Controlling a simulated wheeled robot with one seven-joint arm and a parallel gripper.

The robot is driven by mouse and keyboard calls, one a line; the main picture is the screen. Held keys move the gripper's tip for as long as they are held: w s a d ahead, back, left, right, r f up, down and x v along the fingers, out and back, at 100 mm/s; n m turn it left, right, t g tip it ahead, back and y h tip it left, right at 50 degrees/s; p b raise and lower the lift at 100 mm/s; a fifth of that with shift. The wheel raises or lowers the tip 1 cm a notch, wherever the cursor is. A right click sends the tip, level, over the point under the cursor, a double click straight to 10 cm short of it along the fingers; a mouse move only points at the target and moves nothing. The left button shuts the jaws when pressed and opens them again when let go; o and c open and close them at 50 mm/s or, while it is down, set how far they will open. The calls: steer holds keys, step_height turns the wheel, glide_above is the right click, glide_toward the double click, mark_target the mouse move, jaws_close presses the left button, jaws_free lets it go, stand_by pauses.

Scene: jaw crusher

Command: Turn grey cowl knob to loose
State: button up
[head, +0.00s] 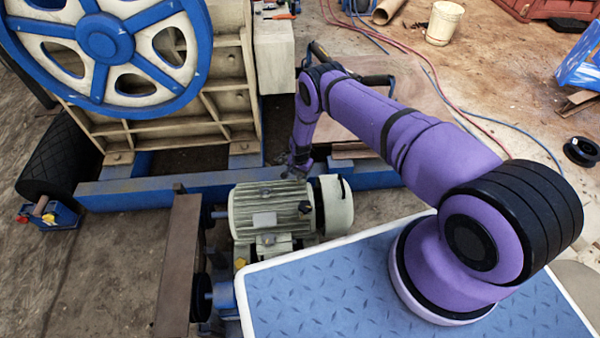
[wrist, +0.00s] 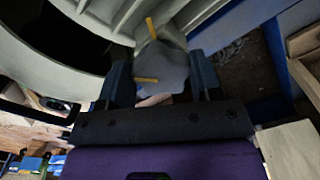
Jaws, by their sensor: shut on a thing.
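The grey cowl knob (wrist: 165,66) is a rounded grey piece in the upper middle of the wrist view. One yellow mark lies across its near part, and another yellow mark stands at its far edge; I cannot tell whether the far one is on the knob. My gripper (wrist: 158,74) has one dark finger on each side of the knob and is shut on it. In the head view my gripper (head: 299,168) is above the back of the ribbed motor (head: 270,212), near its pale end cowl (head: 336,205). The knob cannot be made out there.
The crusher's blue-and-cream flywheel (head: 105,38) stands at upper left, with a blue frame beam (head: 120,192) along its foot. A brown plank (head: 178,265) lies left of the motor. Hoses and a white bucket (head: 444,22) are on the floor behind.

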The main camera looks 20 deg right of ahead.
steer(key=n, duration=0.5)
steer(key=shift+s+d+n, duration=0.1)
steer(key=shift+n, duration=0.2)
stand_by(0.4)
steer(key=o, duration=0.9)
step_height(320, 180, up, 11)
steer(key=shift+f, duration=0.1)
stand_by(0.6)
